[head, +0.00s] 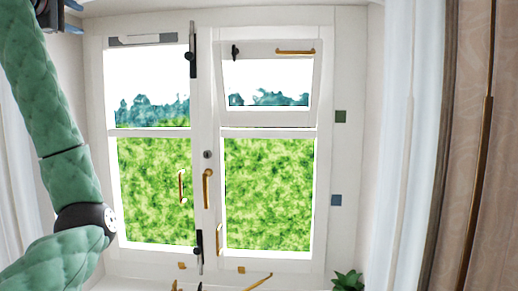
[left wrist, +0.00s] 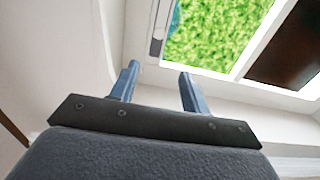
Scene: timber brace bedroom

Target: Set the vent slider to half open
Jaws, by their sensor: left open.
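The vent slider (head: 147,39) is a narrow horizontal strip on the top rail of the left window sash, in mixed grey shades. How far open it stands I cannot tell. In the left wrist view, a pale strip with a dark end (left wrist: 157,40) lies along the frame beyond the fingers and looks like this vent. My left gripper (head: 74,17) is at the top left of the head view, left of the vent and apart from it. Its two blue fingers (left wrist: 159,72) are spread with nothing between them. My right gripper is not in view.
A black bolt (head: 193,50) stands right of the vent on the middle post. A tilted upper pane (head: 268,48) with a brass bar is further right. Brass handles (head: 207,188) sit lower down. White curtains (head: 405,130) hang at both sides. A plant (head: 347,280) is below.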

